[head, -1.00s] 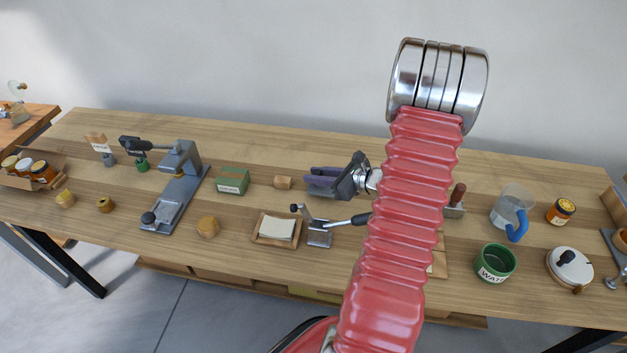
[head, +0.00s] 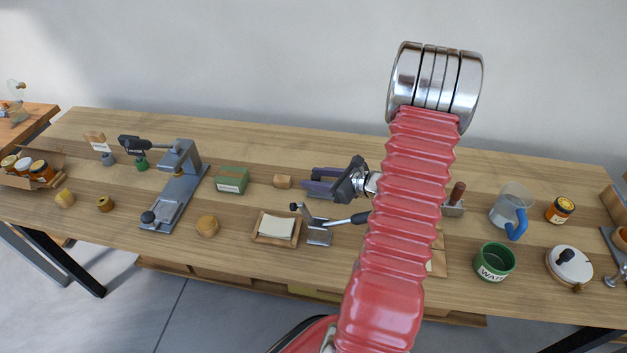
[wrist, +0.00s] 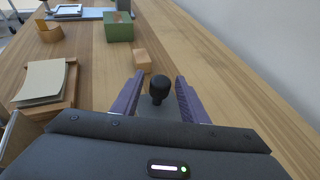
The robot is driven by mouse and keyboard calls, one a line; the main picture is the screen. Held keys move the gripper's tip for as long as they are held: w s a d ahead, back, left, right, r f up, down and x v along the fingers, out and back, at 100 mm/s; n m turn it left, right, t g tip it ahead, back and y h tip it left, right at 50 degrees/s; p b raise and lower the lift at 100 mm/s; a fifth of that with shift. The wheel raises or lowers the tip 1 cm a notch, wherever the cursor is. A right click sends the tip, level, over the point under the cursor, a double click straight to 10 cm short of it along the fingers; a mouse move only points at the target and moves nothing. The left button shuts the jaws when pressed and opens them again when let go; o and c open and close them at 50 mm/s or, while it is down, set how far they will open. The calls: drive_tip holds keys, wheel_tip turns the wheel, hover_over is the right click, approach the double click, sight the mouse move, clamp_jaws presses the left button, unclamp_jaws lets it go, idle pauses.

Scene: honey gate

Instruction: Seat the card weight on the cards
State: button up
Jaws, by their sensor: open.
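A black round knob on a grey body, apparently the card weight (wrist: 159,88), stands between my gripper's fingers in the wrist view. In the head view it is hidden by my gripper (head: 312,182). My gripper (wrist: 158,95) is open, with one purple finger on each side of the knob and gaps showing. The cards (wrist: 42,80) lie as a pale stack on a wooden tray (wrist: 70,88), left of my gripper in the wrist view. In the head view the cards (head: 276,227) are to the left and nearer the front edge.
A small wooden block (wrist: 142,60) lies just beyond my fingertips. A green box (head: 232,179) stands farther left. A small metal lever device (head: 319,234) stands right of the card tray, close to my gripper.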

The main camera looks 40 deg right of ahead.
drive_tip(key=v, duration=1.3)
drive_tip(key=shift+s+r, duration=0.25)
drive_tip(key=shift+s, duration=0.05)
idle(0.6)
